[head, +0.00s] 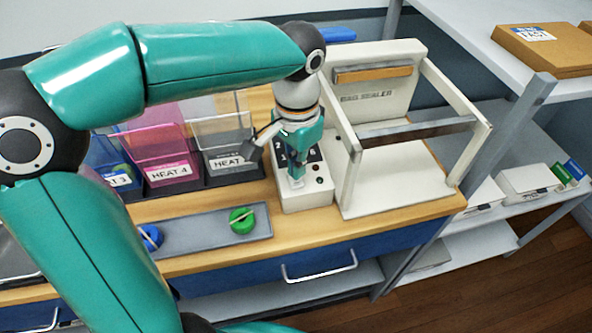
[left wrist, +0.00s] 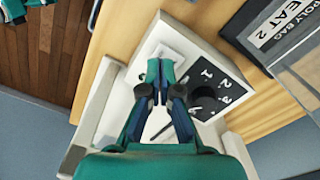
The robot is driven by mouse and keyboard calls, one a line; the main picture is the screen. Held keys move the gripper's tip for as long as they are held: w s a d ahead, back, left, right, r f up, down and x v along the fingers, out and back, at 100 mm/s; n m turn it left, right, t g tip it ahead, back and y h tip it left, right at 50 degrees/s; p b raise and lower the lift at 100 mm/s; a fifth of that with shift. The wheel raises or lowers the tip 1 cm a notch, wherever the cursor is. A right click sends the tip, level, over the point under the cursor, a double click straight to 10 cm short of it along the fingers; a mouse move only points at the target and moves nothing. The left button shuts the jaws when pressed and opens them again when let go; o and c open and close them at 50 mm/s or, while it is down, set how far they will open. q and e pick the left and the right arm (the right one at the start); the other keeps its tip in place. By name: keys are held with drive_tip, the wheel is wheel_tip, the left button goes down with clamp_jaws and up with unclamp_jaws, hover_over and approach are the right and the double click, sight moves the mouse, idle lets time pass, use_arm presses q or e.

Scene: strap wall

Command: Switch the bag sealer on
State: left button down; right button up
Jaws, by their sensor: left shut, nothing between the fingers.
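The bag sealer (head: 385,95) is a white frame with its name on the back panel, standing on the right end of the wooden bench. Its white control box (head: 308,198) is at its left side. In the left wrist view the box's black dial plate (left wrist: 222,72) has the numbers 1, 2 and 3 around a dark dial (left wrist: 205,100). A pale raised switch-like part (left wrist: 178,60) lies beside the plate, partly hidden by my fingertips. My left gripper (head: 296,180) is shut and empty, pointing down at the box; it also shows in the left wrist view (left wrist: 160,68). Contact cannot be told.
Labelled bins, one pink (head: 168,172) and one grey (head: 228,160), stand left of the box. A grey tray (head: 195,235) with blue and green round items lies in front. A metal shelf (head: 525,95) with a cardboard box (head: 550,48) stands right of the bench.

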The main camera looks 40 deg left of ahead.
sight(297, 182)
use_arm(q)
drive_tip(key=shift+r+p, duration=1.5)
drive_tip(key=shift+r, duration=0.55)
